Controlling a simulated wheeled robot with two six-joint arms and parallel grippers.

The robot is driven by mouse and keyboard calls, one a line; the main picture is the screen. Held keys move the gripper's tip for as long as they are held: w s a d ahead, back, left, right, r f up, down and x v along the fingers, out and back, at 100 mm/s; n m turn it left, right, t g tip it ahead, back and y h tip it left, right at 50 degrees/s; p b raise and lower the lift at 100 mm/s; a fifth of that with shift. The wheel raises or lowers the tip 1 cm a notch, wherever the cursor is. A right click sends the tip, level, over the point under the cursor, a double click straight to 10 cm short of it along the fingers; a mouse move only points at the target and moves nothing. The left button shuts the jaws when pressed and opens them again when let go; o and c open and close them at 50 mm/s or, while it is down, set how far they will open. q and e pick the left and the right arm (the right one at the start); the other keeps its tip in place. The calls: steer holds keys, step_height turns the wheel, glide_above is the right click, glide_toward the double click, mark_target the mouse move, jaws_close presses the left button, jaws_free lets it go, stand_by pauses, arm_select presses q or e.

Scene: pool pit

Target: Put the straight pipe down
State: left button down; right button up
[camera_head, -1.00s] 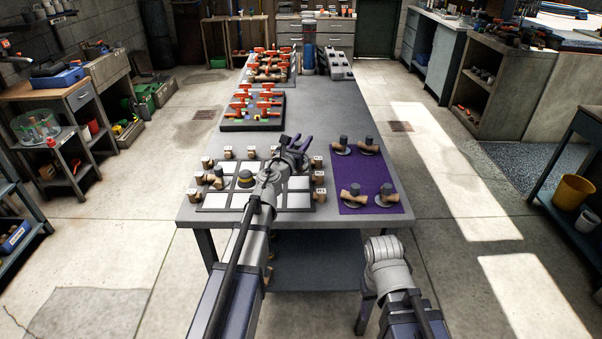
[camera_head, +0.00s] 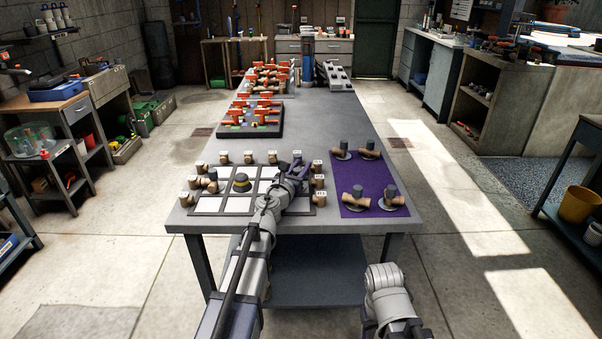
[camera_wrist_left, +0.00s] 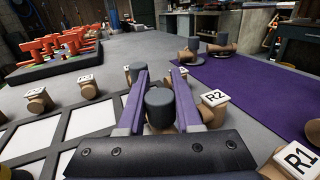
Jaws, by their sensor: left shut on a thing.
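My left gripper (camera_head: 297,163) is over the right edge of the grid board with white squares (camera_head: 205,204). In the left wrist view its two purple fingers (camera_wrist_left: 160,88) are shut on a dark grey upright cylinder (camera_wrist_left: 160,110), which appears to be the grip of the straight pipe. The pipe's body is mostly hidden below the fingers, and I cannot tell whether it touches the table. A block labelled R2 (camera_wrist_left: 214,98) is close by on the right, and one labelled R1 (camera_wrist_left: 299,158) is nearer. My right gripper is not visible; only arm links show at the bottom.
A purple mat (camera_head: 370,183) to the right holds several brown fittings with grey grips. Brown stands with white labels surround the board. A grip with a yellow band (camera_head: 241,183) stands on the board. A dark tray (camera_head: 250,133) of red-handled valves is farther back.

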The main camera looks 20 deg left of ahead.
arm_select(q)
steer(key=shift+r, duration=0.1)
steer(key=c, duration=0.6)
jaws_free()
steer(key=shift+s, duration=0.1)
steer(key=s, duration=0.4)
steer(key=s+a, duration=0.1)
steer(key=s, duration=0.6)
steer(key=shift+s+a, duration=0.2)
steer(key=shift+s, duration=0.2)
